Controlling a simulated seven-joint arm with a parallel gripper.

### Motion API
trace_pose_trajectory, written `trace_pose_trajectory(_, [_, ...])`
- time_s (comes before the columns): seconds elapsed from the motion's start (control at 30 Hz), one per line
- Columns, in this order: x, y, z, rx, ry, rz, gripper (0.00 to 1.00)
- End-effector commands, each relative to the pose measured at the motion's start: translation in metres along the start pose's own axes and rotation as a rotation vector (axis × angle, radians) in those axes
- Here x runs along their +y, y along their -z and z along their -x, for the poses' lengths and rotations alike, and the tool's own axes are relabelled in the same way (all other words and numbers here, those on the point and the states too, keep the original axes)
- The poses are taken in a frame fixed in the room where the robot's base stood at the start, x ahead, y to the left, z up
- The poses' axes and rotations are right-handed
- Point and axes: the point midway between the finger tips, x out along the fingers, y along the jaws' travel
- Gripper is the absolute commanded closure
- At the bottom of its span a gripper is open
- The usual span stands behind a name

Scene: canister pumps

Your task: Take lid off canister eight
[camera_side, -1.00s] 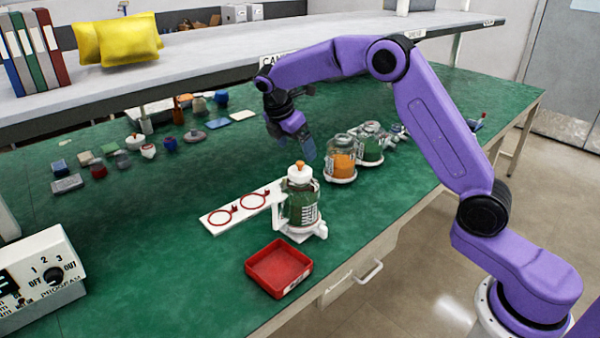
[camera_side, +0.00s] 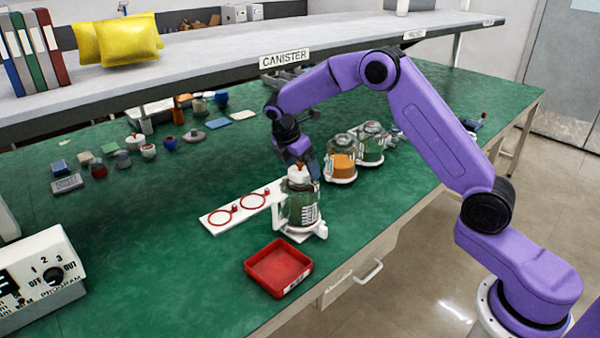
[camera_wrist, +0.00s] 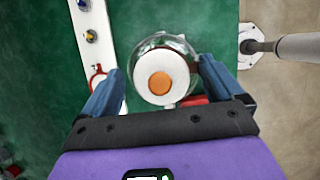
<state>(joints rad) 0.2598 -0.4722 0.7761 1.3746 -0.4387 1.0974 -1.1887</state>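A glass canister (camera_side: 299,209) with green contents and a white lid (camera_side: 298,182) stands on a white base beside the white plate with red rings. Its number is too small to read. My gripper (camera_side: 305,166) is just above and behind the lid in the side view. In the wrist view, the white lid (camera_wrist: 160,77) with its orange knob (camera_wrist: 160,83) lies between the spread fingers of my gripper (camera_wrist: 162,82). The fingers are open, one on each side, with gaps to the lid. Whether they have come down to lid height is unclear.
A red tray (camera_side: 279,268) sits in front of the canister. The white plate (camera_side: 241,208) lies to its left. An orange-filled canister (camera_side: 341,158) and another glass canister (camera_side: 371,144) stand behind right. A shelf (camera_side: 250,65) overhangs the back.

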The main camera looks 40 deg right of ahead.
Motion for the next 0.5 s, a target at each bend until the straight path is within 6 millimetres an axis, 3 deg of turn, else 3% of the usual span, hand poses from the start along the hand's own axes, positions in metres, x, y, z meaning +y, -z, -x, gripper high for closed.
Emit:
trace_pose_trajectory(0.03, [0.0000,0.0000,0.0002,0.000,0.000,0.000,0.24])
trace_pose_trajectory(0.13, [0.0000,0.0000,0.0003,0.000,0.000,0.000,0.57])
trace_pose_trajectory(0.17, [0.0000,0.0000,0.0004,0.000,0.000,0.000,0.61])
trace_pose_trajectory(0.5, [0.0002,-0.0006,0.0021,0.000,-0.001,0.000,0.61])
